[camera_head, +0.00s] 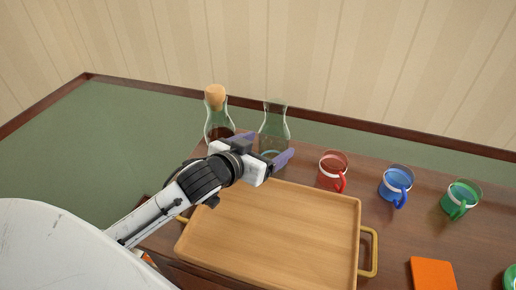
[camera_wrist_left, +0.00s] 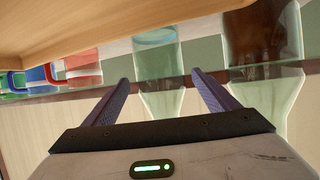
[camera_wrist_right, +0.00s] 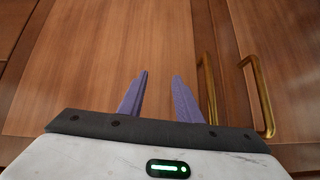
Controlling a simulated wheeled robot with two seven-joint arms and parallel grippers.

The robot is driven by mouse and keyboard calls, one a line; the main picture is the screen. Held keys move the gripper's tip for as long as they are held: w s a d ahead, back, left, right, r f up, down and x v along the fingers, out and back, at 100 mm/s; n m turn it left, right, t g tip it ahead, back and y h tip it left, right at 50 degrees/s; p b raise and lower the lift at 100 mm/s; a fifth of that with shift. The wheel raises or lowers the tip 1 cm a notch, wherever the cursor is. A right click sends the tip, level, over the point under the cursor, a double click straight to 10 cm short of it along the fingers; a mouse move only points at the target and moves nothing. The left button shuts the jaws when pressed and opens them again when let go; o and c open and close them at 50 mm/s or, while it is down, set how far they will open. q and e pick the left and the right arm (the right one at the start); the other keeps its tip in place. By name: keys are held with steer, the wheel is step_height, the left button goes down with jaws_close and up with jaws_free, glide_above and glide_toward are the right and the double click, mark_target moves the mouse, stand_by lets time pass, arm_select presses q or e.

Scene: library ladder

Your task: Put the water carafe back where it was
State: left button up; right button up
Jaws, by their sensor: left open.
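A clear glass carafe (camera_head: 274,122) without a stopper stands at the back of the brown cabinet top, behind the tray. Pale clear liquid shows low in it in the left wrist view (camera_wrist_left: 158,62). A second carafe (camera_head: 218,121) with a cork stopper and dark liquid stands to its left. My left gripper (camera_head: 267,149) is open and empty, with its fingers pointing at the clear carafe; in the left wrist view the carafe shows between the fingertips. Contact cannot be told. My right gripper (camera_wrist_right: 161,76) is open, with a narrow gap, facing wooden cabinet doors.
A wooden tray (camera_head: 280,232) with brass handles lies empty in front. A red mug (camera_head: 332,171), a blue mug (camera_head: 396,184) and a green mug (camera_head: 460,198) stand to the right. An orange flat item (camera_head: 433,274) lies in front of them. Brass door handles (camera_wrist_right: 259,95) are near my right gripper.

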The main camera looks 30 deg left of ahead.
mark_target(266, 146)
arm_select(q)
steer(key=shift+v, duration=2.25)
